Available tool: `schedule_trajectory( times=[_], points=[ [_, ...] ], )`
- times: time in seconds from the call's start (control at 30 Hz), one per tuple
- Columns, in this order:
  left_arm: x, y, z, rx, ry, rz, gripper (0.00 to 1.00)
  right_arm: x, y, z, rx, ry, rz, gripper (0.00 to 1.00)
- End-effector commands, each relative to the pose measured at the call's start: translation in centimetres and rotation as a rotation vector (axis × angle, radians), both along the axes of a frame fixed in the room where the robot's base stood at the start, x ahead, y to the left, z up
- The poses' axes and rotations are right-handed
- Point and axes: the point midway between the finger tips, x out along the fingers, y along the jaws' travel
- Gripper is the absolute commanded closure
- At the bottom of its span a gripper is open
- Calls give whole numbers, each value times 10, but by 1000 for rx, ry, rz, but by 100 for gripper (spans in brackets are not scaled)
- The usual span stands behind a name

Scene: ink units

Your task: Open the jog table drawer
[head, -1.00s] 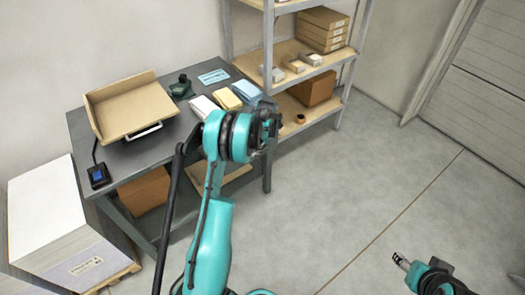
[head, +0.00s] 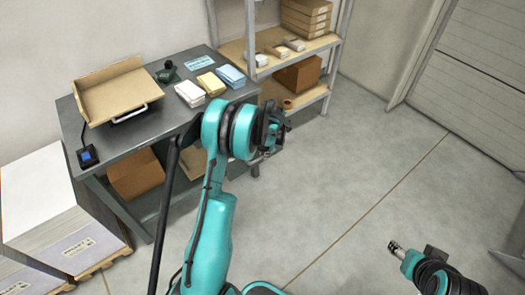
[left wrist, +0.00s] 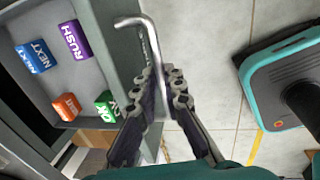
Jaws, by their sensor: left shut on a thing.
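The grey jog table (head: 160,135) stands at the left in the head view, with a tan tray (head: 115,88) on top. In the left wrist view its drawer (left wrist: 75,75) is open, showing blue, purple, orange and green lettered blocks inside. My left gripper (left wrist: 164,78) is shut on the drawer's bent metal bar handle (left wrist: 146,28), whose middle is between the fingers. In the head view my left gripper (head: 272,135) is at the table's right front, and my arm hides the drawer. My right gripper (head: 396,248) is low at the right, away from the table; its finger gap is unclear.
White paper stacks (head: 45,200) on a pallet stand left of the table. A shelf unit (head: 240,50) with boxes stands behind it at the right. Paper stacks (head: 190,94) and a small device (head: 88,157) are on the tabletop. The floor (head: 350,160) at the right is clear.

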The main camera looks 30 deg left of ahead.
Motion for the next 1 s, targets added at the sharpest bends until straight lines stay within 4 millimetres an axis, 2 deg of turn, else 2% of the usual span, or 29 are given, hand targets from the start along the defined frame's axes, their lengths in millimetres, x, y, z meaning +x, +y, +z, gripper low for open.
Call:
schedule_trajectory(
  times=[0.17, 0.2, 0.27, 0.57, 0.67, 0.77, 1.0],
  points=[
    [0, 0, 0, 0, -1, 0, 100, 0, 0, 0, 0, 0, 0, 44],
    [0, 0, 0, 0, -1, 0, 83, 0, 0, 0, 0, 0, 0, 44],
    [0, 0, 0, 0, -1, 0, 69, 0, 0, 0, 0, 0, 0, 44],
    [0, 0, 1, 0, -1, 0, 69, 0, 0, 0, 0, 0, 0, 44],
    [0, -1, 7, 0, -1, 0, 69, 0, 0, 0, 0, 0, 0, 44],
    [-1, -4, 22, 0, -1, -1, 69, 0, 0, 0, 0, 0, 0, 44],
    [-5, -13, 75, 0, -1, -1, 69, 0, 0, 0, 0, 0, 0, 44]
  ],
)
